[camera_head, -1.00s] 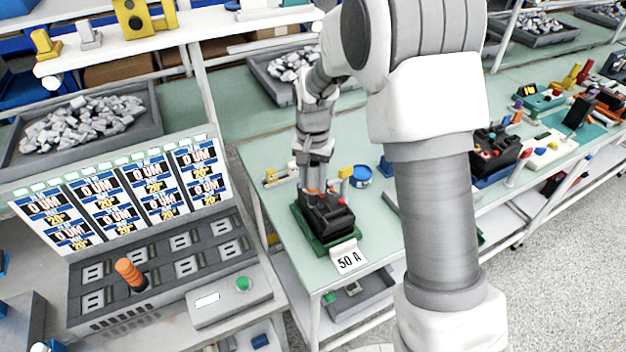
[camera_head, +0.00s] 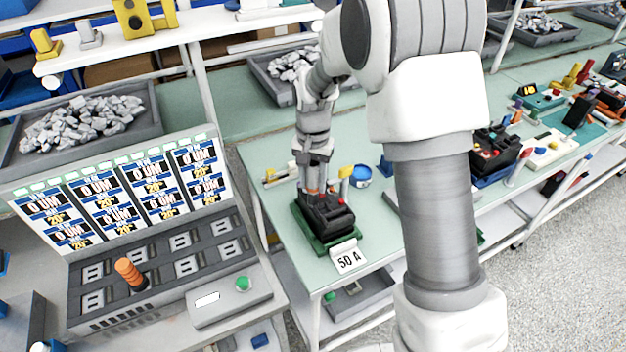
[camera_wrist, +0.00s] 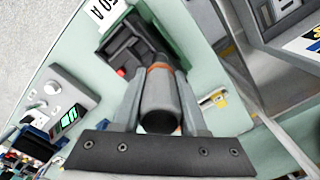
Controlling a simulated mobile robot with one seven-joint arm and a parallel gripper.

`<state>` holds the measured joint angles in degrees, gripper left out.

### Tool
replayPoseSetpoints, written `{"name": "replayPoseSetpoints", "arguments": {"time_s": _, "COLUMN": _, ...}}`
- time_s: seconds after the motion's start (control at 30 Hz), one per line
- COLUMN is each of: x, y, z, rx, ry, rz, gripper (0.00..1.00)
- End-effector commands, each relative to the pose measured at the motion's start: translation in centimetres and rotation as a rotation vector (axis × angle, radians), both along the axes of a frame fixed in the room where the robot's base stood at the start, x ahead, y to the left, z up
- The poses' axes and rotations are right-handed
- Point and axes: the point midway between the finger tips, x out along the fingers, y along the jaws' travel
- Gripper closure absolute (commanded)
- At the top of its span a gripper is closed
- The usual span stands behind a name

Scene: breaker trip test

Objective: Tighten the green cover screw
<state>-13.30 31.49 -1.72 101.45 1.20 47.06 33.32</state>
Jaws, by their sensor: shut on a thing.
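My gripper (camera_wrist: 160,88) points down over the black breaker (camera_wrist: 128,50) and is shut on a grey cylindrical tool (camera_wrist: 160,103) with an orange band. In the wrist view the tool's far end meets or overlaps the breaker; I cannot tell whether it touches. In the head view my gripper (camera_head: 313,180) stands at the back left of the breaker (camera_head: 328,213), which sits on a green base (camera_head: 312,237). A red part shows on the breaker. The green cover screw cannot be made out; the tool and gripper may hide it.
A "50 A" card (camera_head: 348,257) stands at the base's front. A yellow-topped post (camera_head: 346,172) and a blue tin (camera_head: 361,176) stand close behind. At left is a grey panel with an orange handle (camera_head: 130,272) upright in it.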

Motion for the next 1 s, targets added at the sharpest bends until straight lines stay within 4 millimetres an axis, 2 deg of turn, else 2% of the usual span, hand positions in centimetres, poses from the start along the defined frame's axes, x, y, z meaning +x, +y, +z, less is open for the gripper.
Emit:
{"name": "replayPoseSetpoints", "arguments": {"time_s": 0.37, "x": 0.1, "y": 0.0, "z": 0.5, "rx": 0.000, "ry": -0.002, "rz": 0.000, "gripper": 1.00}}
{"name": "replayPoseSetpoints", "arguments": {"time_s": 1.0, "x": 0.1, "y": 0.0, "z": 4.3, "rx": 0.000, "ry": -0.002, "rz": 0.000, "gripper": 1.00}}
